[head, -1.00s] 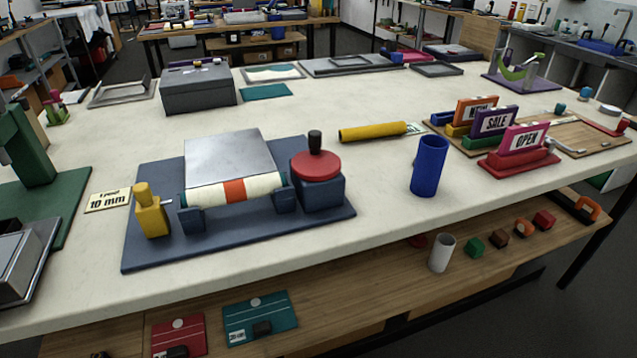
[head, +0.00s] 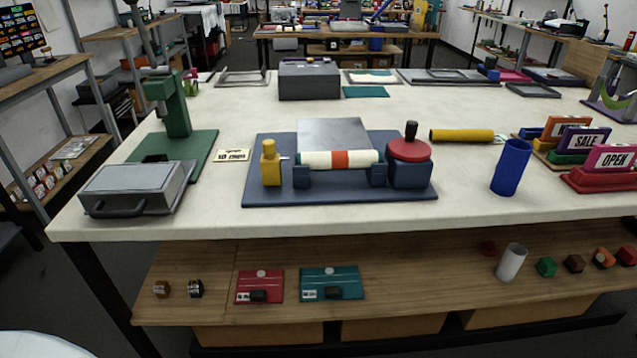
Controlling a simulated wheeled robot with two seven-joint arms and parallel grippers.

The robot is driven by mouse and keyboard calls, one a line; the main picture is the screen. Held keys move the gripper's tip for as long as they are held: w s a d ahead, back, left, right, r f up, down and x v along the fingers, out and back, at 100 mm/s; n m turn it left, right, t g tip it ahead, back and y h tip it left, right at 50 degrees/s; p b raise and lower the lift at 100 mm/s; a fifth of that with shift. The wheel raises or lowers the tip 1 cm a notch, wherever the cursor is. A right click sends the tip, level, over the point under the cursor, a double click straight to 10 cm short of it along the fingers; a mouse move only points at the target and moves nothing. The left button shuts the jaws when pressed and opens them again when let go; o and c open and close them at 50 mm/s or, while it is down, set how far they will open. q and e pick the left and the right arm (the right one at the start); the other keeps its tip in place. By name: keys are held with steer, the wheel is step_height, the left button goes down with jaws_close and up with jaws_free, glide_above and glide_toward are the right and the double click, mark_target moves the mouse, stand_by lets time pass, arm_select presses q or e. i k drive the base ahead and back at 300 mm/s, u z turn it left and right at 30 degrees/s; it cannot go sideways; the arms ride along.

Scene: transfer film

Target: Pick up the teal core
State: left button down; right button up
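Neither of my grippers is in view. I cannot make out a separate teal core. On the white bench (head: 330,225), a blue base (head: 340,198) carries a cream roll (head: 318,160) with an orange band, lying across two blue supports. A dark teal tint shows at the roll's ends, too small to tell what it is. A blue tube (head: 510,168) stands upright on the bench at right. A yellow tube (head: 462,135) lies behind it. A white tube (head: 511,262) stands on the lower shelf.
A grey press box (head: 130,185) and green stand (head: 176,108) are at bench left. Signs in red, green and orange holders stand at right (head: 605,180). The lower shelf (head: 400,250) holds a red plate (head: 259,287), a teal plate (head: 331,283) and small blocks. The front bench edge is clear.

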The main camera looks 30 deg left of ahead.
mark_target(339, 160)
steer(key=k, duration=0.35)
steer(key=u, duration=1.05)
